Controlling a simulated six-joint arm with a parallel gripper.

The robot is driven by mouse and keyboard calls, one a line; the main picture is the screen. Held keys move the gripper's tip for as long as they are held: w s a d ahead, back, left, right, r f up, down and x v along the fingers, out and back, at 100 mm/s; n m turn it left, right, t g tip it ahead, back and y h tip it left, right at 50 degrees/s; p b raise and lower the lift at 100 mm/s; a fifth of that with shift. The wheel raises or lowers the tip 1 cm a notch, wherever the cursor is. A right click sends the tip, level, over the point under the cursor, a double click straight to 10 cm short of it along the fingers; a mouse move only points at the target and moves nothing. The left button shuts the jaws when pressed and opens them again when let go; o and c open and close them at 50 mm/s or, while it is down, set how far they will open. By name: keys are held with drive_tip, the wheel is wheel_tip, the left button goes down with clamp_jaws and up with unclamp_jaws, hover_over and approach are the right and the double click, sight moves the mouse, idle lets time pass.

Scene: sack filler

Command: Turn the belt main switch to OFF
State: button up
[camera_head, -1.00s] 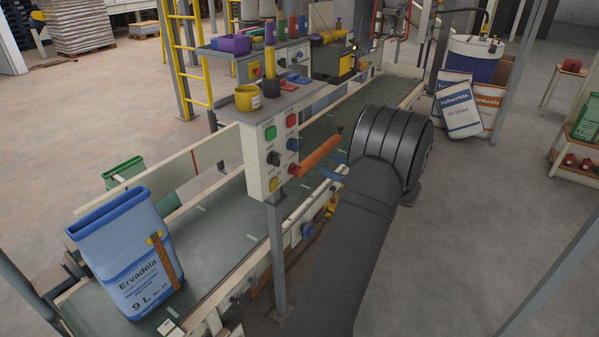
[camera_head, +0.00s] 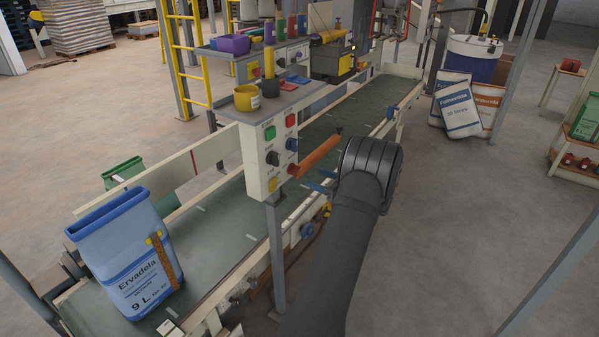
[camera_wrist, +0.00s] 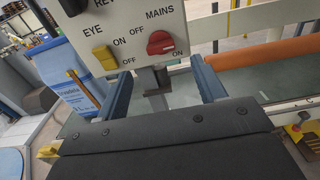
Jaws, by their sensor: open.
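The control panel (camera_head: 260,172) is a pale box on a post beside the belt. Its red MAINS switch (camera_wrist: 160,43) sits at the lower right of the panel, with OFF printed at its upper left and ON at its lower right. The red switch also shows in the head view (camera_head: 293,169). I cannot tell which label its handle points to. My gripper (camera_wrist: 161,66) is open and empty, its two blue fingers apart below and in front of the switch. In the head view my gripper (camera_head: 318,180) is just right of the panel, apart from it.
A yellow EYE switch (camera_wrist: 104,55) sits left of the red one. An orange roller (camera_head: 318,155) lies close behind and right of the panel. A blue sack (camera_head: 130,262) stands on the green belt (camera_head: 222,225). The floor to the right is open.

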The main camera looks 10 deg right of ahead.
sight(298, 170)
drive_tip(key=x, duration=0.8)
drive_tip(key=shift+w+a, duration=0.1)
drive_tip(key=shift+a, duration=0.05)
drive_tip(key=c, duration=1)
